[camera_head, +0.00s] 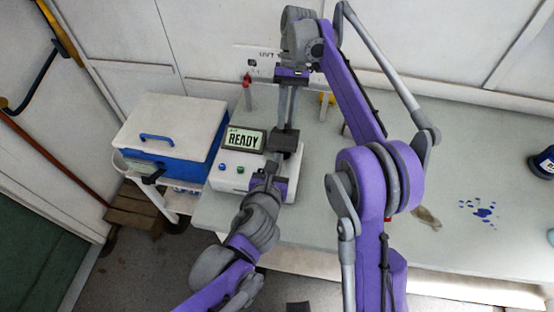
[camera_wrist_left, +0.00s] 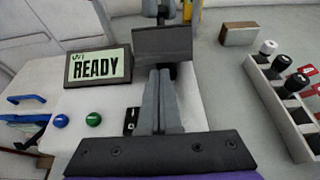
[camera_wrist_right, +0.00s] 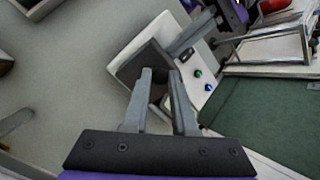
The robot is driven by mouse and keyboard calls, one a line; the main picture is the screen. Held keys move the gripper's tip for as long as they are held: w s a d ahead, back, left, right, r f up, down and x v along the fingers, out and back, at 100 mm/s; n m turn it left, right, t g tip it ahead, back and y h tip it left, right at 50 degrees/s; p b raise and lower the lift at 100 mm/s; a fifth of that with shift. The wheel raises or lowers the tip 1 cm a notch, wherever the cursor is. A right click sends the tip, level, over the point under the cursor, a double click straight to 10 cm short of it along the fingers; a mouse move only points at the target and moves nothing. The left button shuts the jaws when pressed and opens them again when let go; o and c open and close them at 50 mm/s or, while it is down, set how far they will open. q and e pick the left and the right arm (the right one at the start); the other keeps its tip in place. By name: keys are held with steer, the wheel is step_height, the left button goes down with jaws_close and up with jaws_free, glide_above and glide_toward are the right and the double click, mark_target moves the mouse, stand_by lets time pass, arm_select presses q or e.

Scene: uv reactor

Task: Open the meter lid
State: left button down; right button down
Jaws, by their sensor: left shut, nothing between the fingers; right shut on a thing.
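The white meter (camera_head: 232,178) stands at the table's left end with its display (camera_head: 244,139) reading READY; blue and green buttons also show in the left wrist view (camera_wrist_left: 92,119). Its dark square lid (camera_head: 286,143) appears tilted up in the left wrist view (camera_wrist_left: 162,43), though the exact angle is unclear. My right gripper (camera_head: 287,126) reaches down from above and is shut on the lid; its fingers also show in the right wrist view (camera_wrist_right: 160,74). My left gripper (camera_head: 272,166) is shut and empty just in front of the lid; its fingertips (camera_wrist_left: 162,72) point toward it.
A blue box with a white top (camera_head: 170,125) stands on a cart left of the table. A rack with black and white-capped items (camera_wrist_left: 285,115) and a small block (camera_wrist_left: 238,34) lie right of the meter. Blue spots (camera_head: 482,210) mark the table at right.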

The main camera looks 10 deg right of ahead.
arm_select(q)
steer(key=shift+r, duration=0.1)
steer(key=shift+w+d+r, duration=0.15)
steer(key=shift+w+r, duration=0.3)
steer(key=shift+r, duration=0.1)
arm_select(e)
steer(key=c, duration=0.7)
jaws_free()
arm_select(q)
steer(key=shift+s, duration=0.1)
